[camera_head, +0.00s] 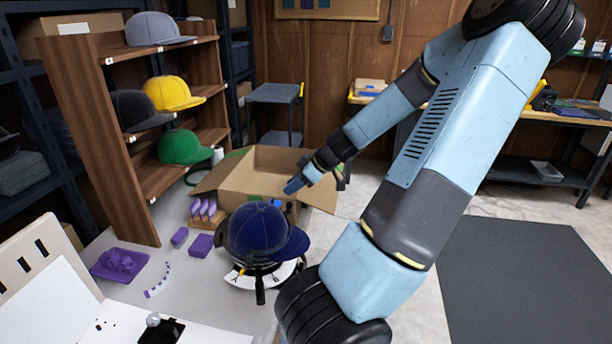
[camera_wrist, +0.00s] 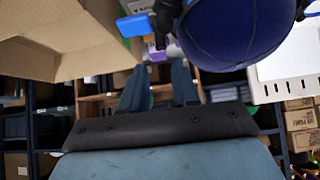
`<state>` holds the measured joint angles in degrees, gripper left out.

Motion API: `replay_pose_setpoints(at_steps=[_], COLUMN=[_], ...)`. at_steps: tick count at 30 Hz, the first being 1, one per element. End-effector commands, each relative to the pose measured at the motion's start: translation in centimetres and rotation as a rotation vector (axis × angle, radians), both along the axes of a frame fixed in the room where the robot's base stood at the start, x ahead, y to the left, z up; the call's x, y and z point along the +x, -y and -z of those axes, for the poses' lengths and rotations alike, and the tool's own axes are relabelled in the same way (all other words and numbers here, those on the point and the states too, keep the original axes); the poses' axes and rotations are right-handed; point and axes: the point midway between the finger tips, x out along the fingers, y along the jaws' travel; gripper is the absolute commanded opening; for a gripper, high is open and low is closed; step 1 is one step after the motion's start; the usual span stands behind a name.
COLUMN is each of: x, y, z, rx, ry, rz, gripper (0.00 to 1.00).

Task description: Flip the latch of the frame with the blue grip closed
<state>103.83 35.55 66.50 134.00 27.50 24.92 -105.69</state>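A dark blue cap (camera_head: 257,229) sits on a frame with a white base (camera_head: 264,280) on the workbench; the cap hides most of the frame. A small blue piece (camera_head: 277,203) shows just behind the cap. In the wrist view a bright blue grip (camera_wrist: 136,25) sits beside the cap (camera_wrist: 235,32), next to a black piece (camera_wrist: 165,18). The latch's position is unclear. My gripper (camera_head: 292,186) hangs behind and slightly right of the cap, in front of the box. In the wrist view my gripper (camera_wrist: 159,82) has two fingers apart with nothing between them, short of the blue grip.
An open cardboard box (camera_head: 262,172) stands right behind the cap and fills the left of the wrist view. Purple blocks (camera_head: 200,245) and a purple tray (camera_head: 120,263) lie left of the cap. A wooden shelf (camera_head: 100,130) holds several caps.

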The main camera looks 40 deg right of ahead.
Motion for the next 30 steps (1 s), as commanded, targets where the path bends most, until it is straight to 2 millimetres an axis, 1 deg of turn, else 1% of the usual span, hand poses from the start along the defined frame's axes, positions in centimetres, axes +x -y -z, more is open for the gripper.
replay_pose_setpoints(at_steps=[1,6,12,19,30], x=[-0.4,-1.5,-2.5,-2.9,-2.8], y=[0.4,1.3,2.0,2.3,2.2], z=[-0.5,-1.9,-3.2,-3.8,-3.8], rx=[-0.002,-0.004,-0.001,-0.001,-0.001], ry=[0.001,0.0,0.001,0.0,-0.005], rz=[0.003,0.003,0.001,0.001,-0.004], gripper=[0.3,0.3,0.3,0.3,0.3])
